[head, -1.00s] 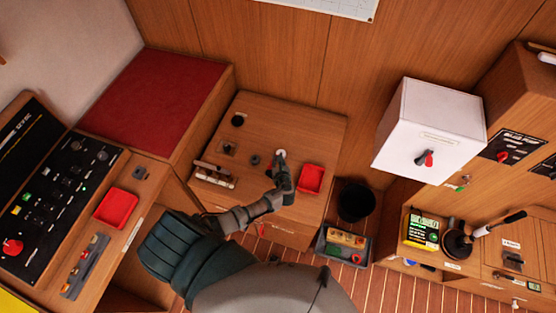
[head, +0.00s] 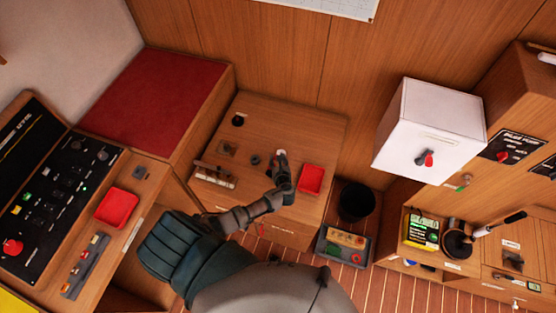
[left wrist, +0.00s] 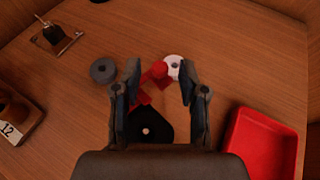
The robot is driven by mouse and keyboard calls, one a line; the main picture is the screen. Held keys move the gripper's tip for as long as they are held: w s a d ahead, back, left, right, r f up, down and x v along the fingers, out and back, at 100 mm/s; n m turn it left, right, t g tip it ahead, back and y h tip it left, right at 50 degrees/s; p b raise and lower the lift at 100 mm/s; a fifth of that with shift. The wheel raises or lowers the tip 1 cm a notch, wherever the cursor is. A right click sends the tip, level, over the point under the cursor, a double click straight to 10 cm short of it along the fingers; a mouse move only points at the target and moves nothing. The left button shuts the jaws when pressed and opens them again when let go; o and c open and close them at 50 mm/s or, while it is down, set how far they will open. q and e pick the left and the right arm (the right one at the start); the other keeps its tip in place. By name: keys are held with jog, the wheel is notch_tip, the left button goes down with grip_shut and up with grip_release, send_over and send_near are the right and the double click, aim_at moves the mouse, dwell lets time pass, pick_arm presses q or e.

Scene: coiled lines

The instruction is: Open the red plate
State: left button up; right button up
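In the left wrist view, a small red plate (left wrist: 157,78) lies between my left gripper's two fingers. A white disc with a grey centre (left wrist: 174,66) is beside its upper end, and a black plate with a small hole (left wrist: 150,128) lies below it. My left gripper (left wrist: 157,80) has its fingers apart on either side of the red plate; whether the left finger touches it I cannot tell. In the head view, my left gripper (head: 281,162) is over the wooden table (head: 300,125) and hides most of these parts. My right gripper is not seen.
A red tray (left wrist: 262,145) lies right of my left gripper. A grey ring (left wrist: 103,70) lies left of it. A holder marked 12 (left wrist: 18,118) and a black knob on a metal plate (left wrist: 55,38) are further left. A black bin (head: 355,202) stands right of the table.

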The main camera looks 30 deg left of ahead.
pick_arm(q)
jog(key=v, duration=1.2)
